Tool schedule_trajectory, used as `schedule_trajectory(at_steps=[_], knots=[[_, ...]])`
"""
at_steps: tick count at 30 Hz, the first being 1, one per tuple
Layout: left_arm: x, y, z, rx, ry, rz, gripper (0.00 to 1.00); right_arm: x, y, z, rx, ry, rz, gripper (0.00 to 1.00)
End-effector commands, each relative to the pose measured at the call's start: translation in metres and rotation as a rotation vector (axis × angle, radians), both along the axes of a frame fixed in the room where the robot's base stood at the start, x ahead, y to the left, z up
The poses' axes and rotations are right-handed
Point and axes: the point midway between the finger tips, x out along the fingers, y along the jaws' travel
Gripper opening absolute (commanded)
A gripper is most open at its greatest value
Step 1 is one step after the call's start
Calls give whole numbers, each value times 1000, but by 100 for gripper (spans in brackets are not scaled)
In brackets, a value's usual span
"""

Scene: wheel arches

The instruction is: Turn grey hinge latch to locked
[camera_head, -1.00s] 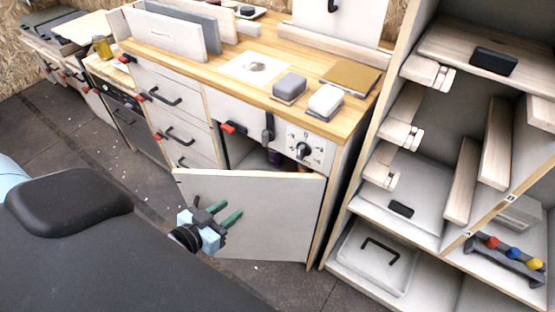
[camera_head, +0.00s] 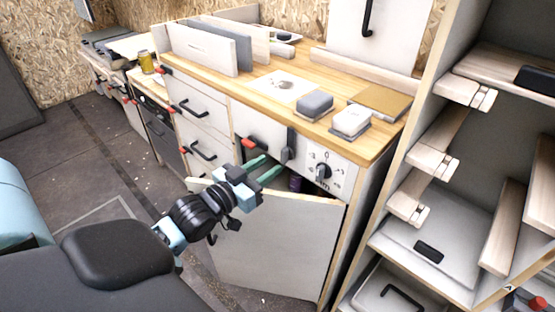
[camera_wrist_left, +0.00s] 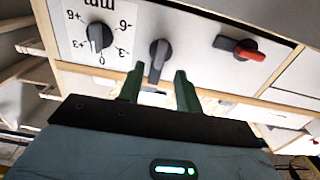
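The grey hinge latch (camera_head: 289,145) is a dark grey lever on the white front panel under the wooden worktop, left of the dial. It points downward in the head view. In the left wrist view the latch (camera_wrist_left: 158,60) appears just beyond the gap between my fingertips. My left gripper (camera_head: 262,167) has two green fingers spread apart with nothing between them. It is in front of the panel, a little left of and below the latch. The left gripper (camera_wrist_left: 159,84) also looks open and empty in the wrist view. Contact with the latch cannot be seen. My right gripper is not in view.
A red-tipped latch (camera_head: 250,143) sits left of the grey one. A dial knob (camera_head: 323,172) sits right of it. A white cabinet door (camera_head: 275,240) hangs open below the panel and gripper. Shelves (camera_head: 430,225) stand at the right.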

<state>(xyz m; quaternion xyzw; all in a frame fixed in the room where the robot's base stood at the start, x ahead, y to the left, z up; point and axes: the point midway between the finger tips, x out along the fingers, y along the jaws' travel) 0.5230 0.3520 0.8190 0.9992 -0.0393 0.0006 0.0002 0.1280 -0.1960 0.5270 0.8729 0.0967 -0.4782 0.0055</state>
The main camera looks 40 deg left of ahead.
Motion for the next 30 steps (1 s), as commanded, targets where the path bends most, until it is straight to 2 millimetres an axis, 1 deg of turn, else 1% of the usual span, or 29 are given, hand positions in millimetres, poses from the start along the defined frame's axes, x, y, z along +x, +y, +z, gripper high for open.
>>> schedule_trajectory(at_steps=[1,3,9,15,22,23,30], knots=[[8,0,0,0,-2,0,35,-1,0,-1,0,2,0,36],[17,-1,0,0,-2,0,35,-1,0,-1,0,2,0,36],[37,-3,0,0,0,1,35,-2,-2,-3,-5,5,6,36],[44,-4,-1,0,1,0,35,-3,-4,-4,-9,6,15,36],[44,-4,-1,0,1,0,35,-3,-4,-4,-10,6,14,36],[44,-4,-1,0,1,0,32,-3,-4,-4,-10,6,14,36],[44,-4,0,0,1,0,0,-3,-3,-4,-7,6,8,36]])
